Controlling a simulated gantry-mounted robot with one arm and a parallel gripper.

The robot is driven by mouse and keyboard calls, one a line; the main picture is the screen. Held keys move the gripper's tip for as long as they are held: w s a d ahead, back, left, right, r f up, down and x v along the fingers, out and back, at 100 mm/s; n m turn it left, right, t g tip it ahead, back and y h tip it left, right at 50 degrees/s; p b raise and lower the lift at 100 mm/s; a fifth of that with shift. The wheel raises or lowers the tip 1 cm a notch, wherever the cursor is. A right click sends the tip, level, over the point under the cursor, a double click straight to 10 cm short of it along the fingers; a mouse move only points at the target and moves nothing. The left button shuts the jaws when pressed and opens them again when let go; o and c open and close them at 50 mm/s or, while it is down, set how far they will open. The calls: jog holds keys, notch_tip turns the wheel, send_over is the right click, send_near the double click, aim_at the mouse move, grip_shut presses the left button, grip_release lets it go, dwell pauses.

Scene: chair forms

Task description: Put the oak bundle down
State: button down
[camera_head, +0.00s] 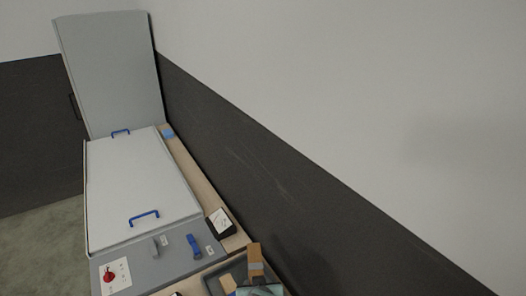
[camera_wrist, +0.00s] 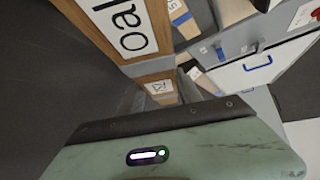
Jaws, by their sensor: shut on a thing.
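The oak bundle (camera_wrist: 90,22) is a tan wooden piece with a white label, partly cut off, whose visible letters look like "oak". It fills the upper left of the wrist view, tilted. My gripper (camera_wrist: 160,122) shows as a green body with a dark edge and is shut on the bundle. The contact is hidden behind that edge. I cannot tell whether this is the same bundle.
A dark grey tray (camera_head: 213,284) lies at the bottom of the head view. Behind it stand a grey panel (camera_head: 172,262) with a red knob and blue lever, and a white drawer-like surface (camera_head: 135,185) with blue handles. A wooden ledge (camera_head: 198,181) runs along the wall.

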jog(key=shift+s+d+m+h+p, duration=0.15)
jog(key=shift+s+d+m+h, duration=0.15)
jog(key=shift+s+d, duration=0.25)
jog(key=shift+s+d+m+h+p, duration=0.2)
jog(key=shift+s+d+m, duration=0.1)
jog(key=shift+s, duration=0.35)
jog(key=r+p, duration=0.1)
jog(key=r, duration=0.1)
jog(key=w+r+p, duration=0.1)
jog(key=r, duration=0.1)
jog(key=w+r+p, duration=0.1)
jog(key=r+p, duration=0.1)
jog(key=shift+d, duration=0.15)
notch_tip(320, 180, up, 8)
jog(key=s+p, duration=0.2)
jog(key=p, duration=0.8)
jog(key=shift+a+f, duration=0.15)
jog(key=shift+a, duration=0.05)
